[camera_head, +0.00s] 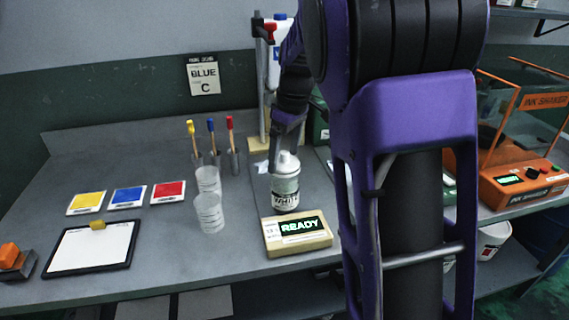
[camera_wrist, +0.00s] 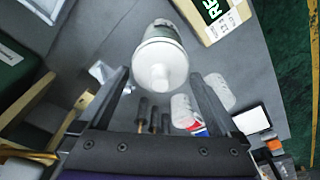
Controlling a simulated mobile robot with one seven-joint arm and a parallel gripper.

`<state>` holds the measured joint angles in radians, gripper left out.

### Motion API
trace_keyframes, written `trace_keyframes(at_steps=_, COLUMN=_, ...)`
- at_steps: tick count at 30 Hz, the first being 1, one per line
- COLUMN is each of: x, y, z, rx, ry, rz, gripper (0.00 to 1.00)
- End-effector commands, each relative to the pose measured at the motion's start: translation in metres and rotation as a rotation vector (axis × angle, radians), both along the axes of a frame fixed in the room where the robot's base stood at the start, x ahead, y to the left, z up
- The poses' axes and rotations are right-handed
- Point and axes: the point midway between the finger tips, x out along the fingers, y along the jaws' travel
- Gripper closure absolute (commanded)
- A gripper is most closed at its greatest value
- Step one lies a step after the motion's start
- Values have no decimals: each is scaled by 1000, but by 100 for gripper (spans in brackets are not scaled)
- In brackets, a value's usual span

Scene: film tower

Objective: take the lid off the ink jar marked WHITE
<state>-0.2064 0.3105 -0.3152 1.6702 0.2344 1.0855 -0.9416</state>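The ink jar (camera_head: 285,196) stands upright on the grey bench; its dark label band appears to read WHITE. Its white lid (camera_head: 287,163), with a knob on top, is on the jar. In the wrist view the lid (camera_wrist: 160,68) faces me, with the jar body behind it. My gripper (camera_head: 290,140) is close above and behind the jar in the head view. In the wrist view my gripper (camera_wrist: 160,76) is open, with one finger on each side of the lid's line and nothing held. Whether a finger touches the lid cannot be told.
A box reading READY (camera_head: 297,233) sits just in front of the jar. Two clear cups (camera_head: 209,214) stand to its left. Brushes in holders (camera_head: 213,155), colour cards (camera_head: 128,197) and a framed white board (camera_head: 92,247) lie farther left. An orange ink shaker (camera_head: 525,180) is at right.

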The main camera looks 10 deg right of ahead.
Motion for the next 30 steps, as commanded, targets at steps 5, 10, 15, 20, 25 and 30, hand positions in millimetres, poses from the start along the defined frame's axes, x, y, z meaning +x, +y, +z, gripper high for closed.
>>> trace_keyframes(at_steps=5, x=0, y=0, z=0, rx=0, ry=0, rz=0, gripper=36)
trace_keyframes(at_steps=10, x=0, y=0, z=0, rx=0, ry=0, rz=0, gripper=66)
trace_keyframes(at_steps=15, x=0, y=0, z=1, rx=-1, ry=-1, rz=0, gripper=67)
trace_keyframes(at_steps=20, x=0, y=0, z=12, rx=0, ry=-3, rz=0, gripper=67)
trace_keyframes(at_steps=25, x=1, y=-1, z=45, rx=0, ry=-6, rz=0, gripper=66)
trace_keyframes(at_steps=30, x=1, y=-1, z=78, rx=-1, ry=-3, rz=0, gripper=66)
